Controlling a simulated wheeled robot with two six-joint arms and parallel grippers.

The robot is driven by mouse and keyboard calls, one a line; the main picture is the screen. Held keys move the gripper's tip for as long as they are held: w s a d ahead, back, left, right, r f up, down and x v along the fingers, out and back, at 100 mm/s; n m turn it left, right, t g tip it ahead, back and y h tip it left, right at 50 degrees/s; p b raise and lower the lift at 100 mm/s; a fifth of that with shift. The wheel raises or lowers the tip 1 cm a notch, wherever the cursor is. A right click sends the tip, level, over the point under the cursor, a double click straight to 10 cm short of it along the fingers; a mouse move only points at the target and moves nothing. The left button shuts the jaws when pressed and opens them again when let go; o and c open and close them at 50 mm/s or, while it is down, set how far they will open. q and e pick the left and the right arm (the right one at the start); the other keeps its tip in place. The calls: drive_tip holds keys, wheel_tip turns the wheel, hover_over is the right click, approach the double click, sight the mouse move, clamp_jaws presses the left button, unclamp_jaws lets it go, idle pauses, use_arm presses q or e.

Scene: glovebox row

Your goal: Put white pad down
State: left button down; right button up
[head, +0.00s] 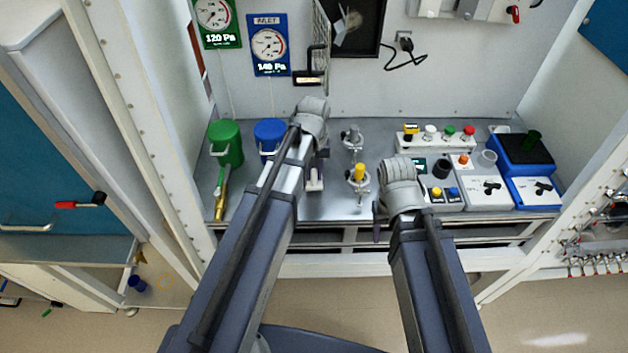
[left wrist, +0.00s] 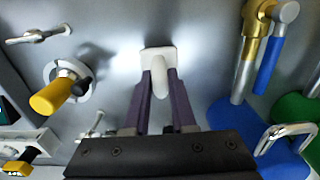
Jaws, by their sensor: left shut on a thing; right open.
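The white pad (left wrist: 172,54) is a small pale block with a rounded grip, seen in the left wrist view between the purple fingers of my left gripper (left wrist: 160,85). The fingers are shut on its grip. In the head view the pad (head: 314,186) shows at the tip of my left gripper (head: 317,165), over the metal bench (head: 330,207). It is at or very close to the bench top; I cannot tell whether it touches. My right gripper (head: 378,218) is open near the bench's front edge, its fingers mostly hidden by its wrist.
Control boxes (head: 480,190) fill the right. Bare bench lies in front of the pad.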

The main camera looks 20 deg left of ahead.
use_arm(q)
drive_tip(key=shift+f+b, duration=0.3)
drive_tip(key=shift+f, duration=0.55)
use_arm(e)
drive_tip(key=shift+f, duration=0.85)
use_arm(q)
drive_tip(key=shift+f, duration=0.15)
drive_tip(key=c, duration=0.7)
unclamp_jaws()
drive_tip(key=shift+c, duration=0.2)
use_arm(e)
drive_tip(key=shift+f, duration=0.15)
